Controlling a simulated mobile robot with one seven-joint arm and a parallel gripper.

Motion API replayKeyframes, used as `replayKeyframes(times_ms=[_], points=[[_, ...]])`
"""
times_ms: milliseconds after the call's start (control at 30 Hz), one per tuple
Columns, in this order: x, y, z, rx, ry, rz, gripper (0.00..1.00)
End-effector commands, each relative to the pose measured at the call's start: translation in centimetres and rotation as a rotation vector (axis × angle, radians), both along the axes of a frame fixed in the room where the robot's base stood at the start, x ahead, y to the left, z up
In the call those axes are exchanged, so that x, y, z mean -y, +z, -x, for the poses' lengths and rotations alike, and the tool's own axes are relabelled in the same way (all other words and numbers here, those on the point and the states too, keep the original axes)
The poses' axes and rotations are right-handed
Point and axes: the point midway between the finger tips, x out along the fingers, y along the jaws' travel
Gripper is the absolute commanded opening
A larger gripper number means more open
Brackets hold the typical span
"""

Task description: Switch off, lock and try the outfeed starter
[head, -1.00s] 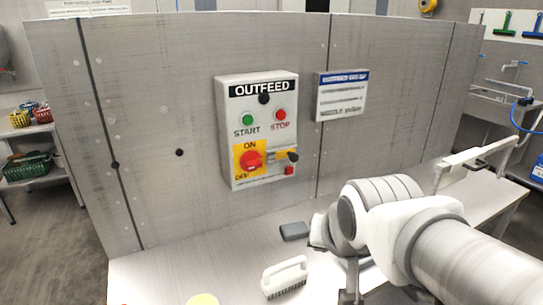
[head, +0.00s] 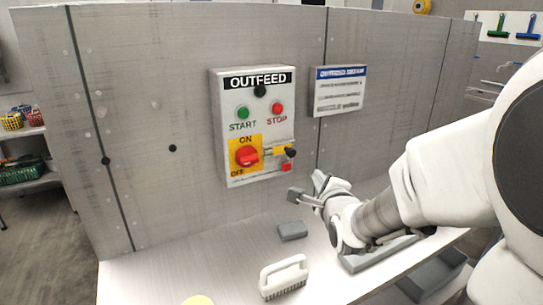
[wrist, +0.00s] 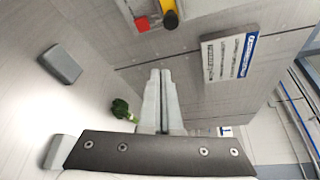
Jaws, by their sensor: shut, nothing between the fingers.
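The grey outfeed starter box (head: 287,112) is fixed to the upright metal panel. It has a green START button (head: 242,112), a red STOP button (head: 277,108) and a red rotary handle (head: 247,156) on a yellow plate marked ON and OFF. I cannot tell the handle's exact setting. A yellow and black part (head: 284,152) and a small red block (head: 287,167) sit right of the handle; both also show at the top of the wrist view, the red block there (wrist: 142,23). My gripper (head: 297,195) is shut and empty, below the box and apart from it.
A notice with a blue header (head: 340,92) is on the panel to the right. On the bench lie a dark grey block (head: 292,230), a white brush (head: 284,272) and a yellow disc (head: 198,300). A dark green item (wrist: 122,110) shows in the wrist view.

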Motion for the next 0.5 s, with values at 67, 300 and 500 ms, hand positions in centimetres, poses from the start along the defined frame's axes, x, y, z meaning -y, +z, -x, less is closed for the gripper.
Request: replayKeyframes(times_ms=[67,300,500], points=[[0.5,0.2,-0.2,0.015,-0.013,-0.037,0.0],[0.6,0.0,-1.8,0.022,-0.017,-0.058,0.0],[0.6,-0.6,-5.0,0.02,-0.016,-0.056,0.0]])
